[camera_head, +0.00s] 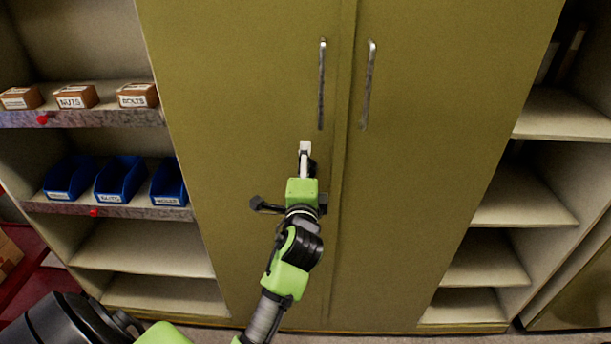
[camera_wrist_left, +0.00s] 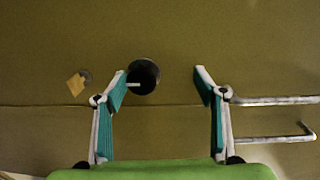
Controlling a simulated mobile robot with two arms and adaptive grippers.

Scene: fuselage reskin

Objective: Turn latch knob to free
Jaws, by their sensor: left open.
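The latch knob (camera_wrist_left: 143,76) is a dark round piece on the olive cabinet door, with a small pale bar at its edge. In the left wrist view it sits between my fingertips, much nearer the left-hand finger. I cannot tell whether that finger touches it. My left gripper (camera_wrist_left: 161,78) is open, with nothing held. In the head view the left gripper (camera_head: 305,152) reaches up to the door below the handles, and a dark piece beside its fingers is mostly hidden. My right gripper is out of view.
Two metal handles (camera_head: 321,85) (camera_head: 368,85) stand out above the gripper, either side of the door seam. A small yellow-orange piece (camera_wrist_left: 76,84) is on the door near the knob. Open shelves with blue bins (camera_head: 120,179) and brown boxes (camera_head: 76,97) stand left, emptier shelves (camera_head: 520,205) right.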

